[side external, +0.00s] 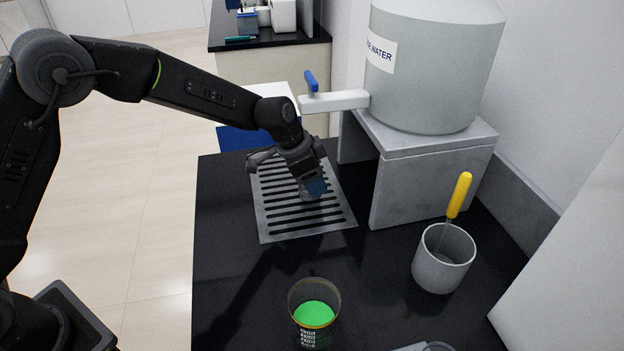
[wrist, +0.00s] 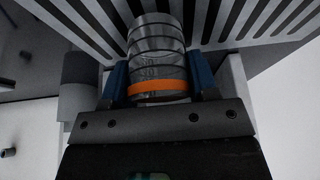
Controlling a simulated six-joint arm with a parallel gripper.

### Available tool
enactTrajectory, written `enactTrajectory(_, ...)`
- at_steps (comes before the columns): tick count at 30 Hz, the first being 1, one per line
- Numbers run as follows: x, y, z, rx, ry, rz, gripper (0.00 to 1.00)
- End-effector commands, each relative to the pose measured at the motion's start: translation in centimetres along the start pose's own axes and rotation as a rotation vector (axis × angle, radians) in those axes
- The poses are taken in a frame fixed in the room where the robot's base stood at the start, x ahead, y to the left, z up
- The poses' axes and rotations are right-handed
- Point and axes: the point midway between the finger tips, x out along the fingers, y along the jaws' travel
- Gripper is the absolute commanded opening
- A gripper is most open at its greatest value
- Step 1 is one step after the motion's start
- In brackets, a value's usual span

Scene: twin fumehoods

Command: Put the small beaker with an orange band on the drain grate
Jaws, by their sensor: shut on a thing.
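My gripper (side external: 313,188) is over the slotted metal drain grate (side external: 268,227) in the side view. In the wrist view, my gripper's blue fingers (wrist: 160,82) are shut on the small clear beaker with an orange band (wrist: 157,58), one finger on each side. The orange band (wrist: 158,87) lies near the fingers. The grate's slots (wrist: 235,20) show behind the beaker. In the side view the beaker is mostly hidden by my gripper, and I cannot tell whether it touches the grate.
A large water tank (side external: 430,80) with a white spout and blue lever (side external: 310,82) stands on a grey stand (side external: 425,180) behind the grate. A beaker of green liquid (side external: 314,315) and a grey cup (side external: 443,262) holding a yellow-handled tool (side external: 459,195) stand on the black counter (side external: 235,285).

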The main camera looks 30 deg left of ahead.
Motion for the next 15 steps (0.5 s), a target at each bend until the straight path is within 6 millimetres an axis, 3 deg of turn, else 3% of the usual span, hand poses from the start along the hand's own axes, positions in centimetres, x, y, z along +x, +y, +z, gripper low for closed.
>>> enactTrajectory(14, 1.02, -0.03, 0.64, -0.001, -0.003, 0.001, 0.27)
enactTrajectory(15, 1.01, -0.03, 0.64, -0.001, -0.003, 0.001, 0.57)
